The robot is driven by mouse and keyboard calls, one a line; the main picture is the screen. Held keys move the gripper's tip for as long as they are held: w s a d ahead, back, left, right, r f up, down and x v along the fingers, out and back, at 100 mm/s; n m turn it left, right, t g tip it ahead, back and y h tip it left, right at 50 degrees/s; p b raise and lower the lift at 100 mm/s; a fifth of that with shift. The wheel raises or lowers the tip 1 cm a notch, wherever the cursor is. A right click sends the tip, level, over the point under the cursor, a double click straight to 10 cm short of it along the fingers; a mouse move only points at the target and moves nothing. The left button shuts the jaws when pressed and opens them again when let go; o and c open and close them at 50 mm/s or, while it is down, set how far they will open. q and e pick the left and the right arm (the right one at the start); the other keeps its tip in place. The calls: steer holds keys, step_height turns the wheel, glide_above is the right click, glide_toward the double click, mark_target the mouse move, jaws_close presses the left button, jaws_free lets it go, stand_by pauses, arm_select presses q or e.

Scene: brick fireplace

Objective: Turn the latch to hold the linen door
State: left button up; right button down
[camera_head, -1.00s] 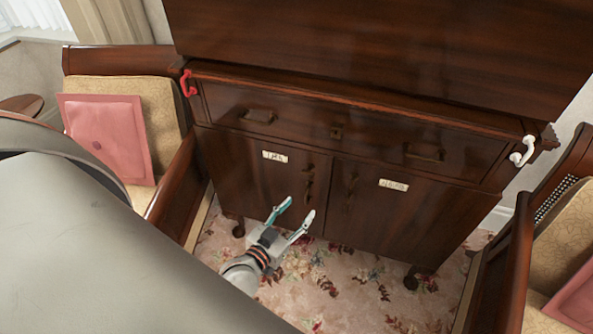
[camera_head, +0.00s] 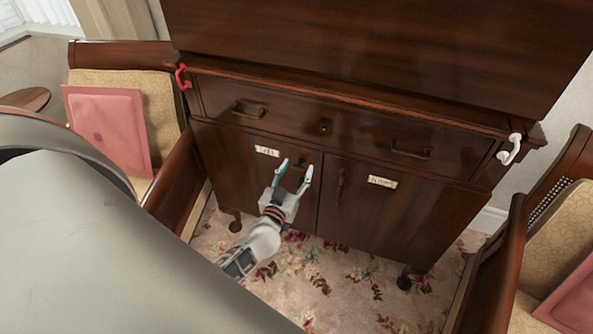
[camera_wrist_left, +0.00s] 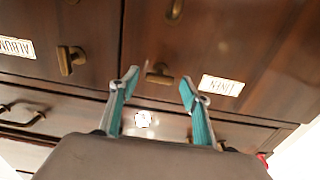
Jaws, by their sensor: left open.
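The linen door (camera_head: 232,165) is the left lower door of the dark wooden cabinet and looks closed. Its paper label (camera_head: 267,152) reads LINEN, upside down, in the left wrist view (camera_wrist_left: 222,86). A small brass latch (camera_wrist_left: 159,75) sits near this door's upper inner corner. My left gripper (camera_head: 295,166) is open in front of the door, teal fingers pointing at it. In the left wrist view the latch appears between the two fingertips (camera_wrist_left: 159,79); I cannot tell whether they touch it. In the head view the fingers partly hide it. My right gripper is not in view.
The right door has its own label (camera_head: 382,181), latch (camera_wrist_left: 70,60) and pull handle (camera_head: 341,186). A drawer with handles (camera_head: 410,151) lies above. Armchairs with pink cushions (camera_head: 106,128) flank the cabinet. Flowered carpet (camera_head: 330,280) is clear in front.

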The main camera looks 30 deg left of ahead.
arm_select(q)
steer(key=c, duration=1.1)
steer(key=n+p, duration=0.1)
steer(key=n, duration=0.3)
steer(key=shift+a+r, duration=0.1)
steer(key=shift+r, duration=0.05)
steer(key=n+p, duration=0.1)
steer(key=n, duration=0.2)
steer(key=shift+n, duration=0.4)
steer(key=n, duration=0.5)
steer(key=shift+a+f, duration=0.1)
steer(key=shift+f, duration=0.15)
steer(key=n, duration=0.5)
steer(key=shift+f, duration=0.1)
